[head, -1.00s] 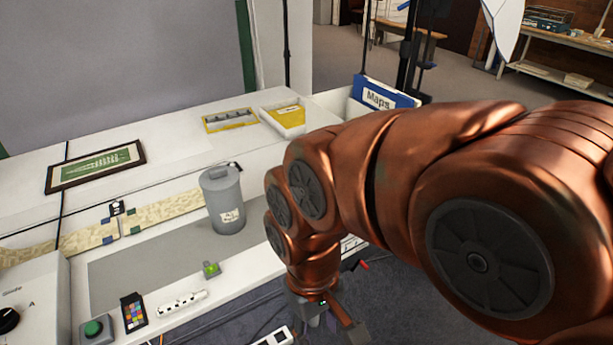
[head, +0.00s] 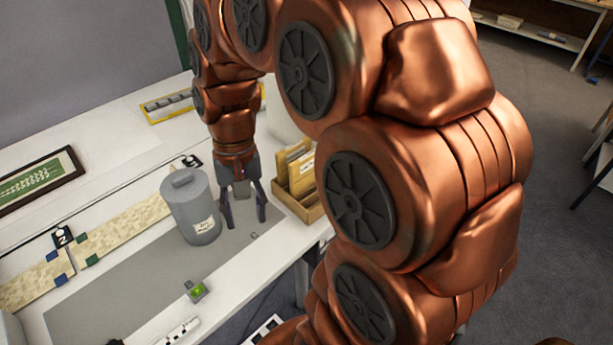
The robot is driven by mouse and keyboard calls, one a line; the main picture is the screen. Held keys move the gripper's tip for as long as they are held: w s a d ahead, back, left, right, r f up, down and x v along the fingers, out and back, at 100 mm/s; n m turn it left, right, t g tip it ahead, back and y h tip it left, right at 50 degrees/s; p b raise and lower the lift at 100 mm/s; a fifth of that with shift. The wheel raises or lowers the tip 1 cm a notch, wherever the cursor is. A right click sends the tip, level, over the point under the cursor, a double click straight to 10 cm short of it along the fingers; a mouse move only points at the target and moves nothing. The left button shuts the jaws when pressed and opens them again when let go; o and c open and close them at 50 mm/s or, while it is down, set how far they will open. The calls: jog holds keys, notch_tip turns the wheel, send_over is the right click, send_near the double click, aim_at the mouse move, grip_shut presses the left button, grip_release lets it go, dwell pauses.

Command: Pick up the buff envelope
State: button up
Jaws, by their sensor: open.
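Buff envelopes (head: 299,170) stand upright in a small open wooden box (head: 312,214) at the table's right edge; which of them is the task's one I cannot tell. My gripper (head: 245,222) points down just left of this box, over the right end of the grey mat. Its dark fingers are spread, with nothing seen between them. It is apart from the envelopes. My arm covers part of the area behind the box.
A grey lidded canister (head: 190,207) stands close to the left of my gripper. A framed green picture (head: 38,180) and a yellow-edged tray (head: 166,107) lie farther back. The grey mat (head: 130,290) has free room in front.

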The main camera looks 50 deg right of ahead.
jog(key=w+d+m+y, duration=0.1)
jog(key=w+d+m, duration=0.2)
jog(key=w+d, duration=0.3)
jog(key=m+t+y, duration=0.1)
jog(key=m+t, duration=0.1)
jog(key=m, duration=0.5)
send_over(308, 165)
jog(key=w+a, duration=0.2)
jog(key=a, duration=0.3)
jog(key=f, duration=0.3)
jog(key=f+b, duration=0.1)
jog(key=shift+s+d+f, duration=0.1)
jog(key=shift+s+f, duration=0.05)
jog(key=shift+s, duration=0.1)
jog(key=d+f+m, duration=0.1)
jog(key=d, duration=0.1)
jog(key=d+f+m, duration=0.1)
jog(key=d, duration=0.2)
jog(key=d+f+m, duration=0.1)
jog(key=d, duration=0.2)
jog(key=shift+s+d+y, duration=0.15)
jog(key=shift+s+y, duration=0.2)
jog(key=shift+y, duration=0.05)
jog(key=shift+p+x, duration=1.2)
jog(key=shift+x, duration=2.5)
jog(key=shift+f, duration=0.15)
jog(key=shift+f, duration=0.25)
jog(key=shift+c, duration=0.4)
